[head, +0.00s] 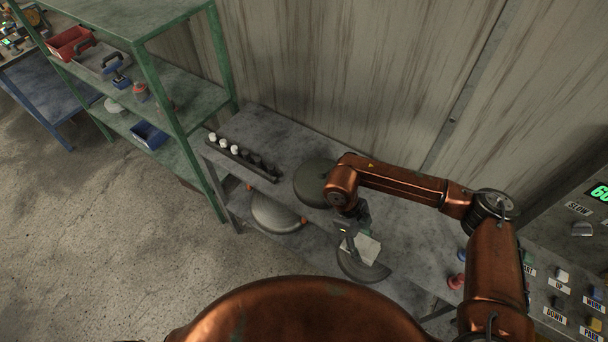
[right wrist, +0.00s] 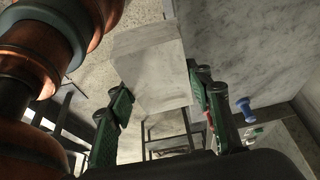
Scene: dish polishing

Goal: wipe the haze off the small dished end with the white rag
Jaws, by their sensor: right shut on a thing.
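My right gripper (head: 352,238) is shut on the white rag (head: 364,248), near the front edge of the workbench. In the right wrist view the rag (right wrist: 150,70) shows pale and squarish, in front of my two green-padded fingers (right wrist: 160,115). A dark grey dished end (head: 374,273) shows just below the rag, partly hidden by it and the gripper. I cannot tell whether rag and dish touch. A second dark dished end (head: 312,178) lies farther back on the bench, partly behind my right arm. Haze is too faint to make out. My left gripper is out of view.
A rack of several white and dark knobs (head: 243,158) stands at the bench's left. A larger pale dome (head: 274,214) is on the shelf below. A green shelf unit (head: 182,135) stands left; a control panel (head: 566,290) is at right. The wall closes off the back.

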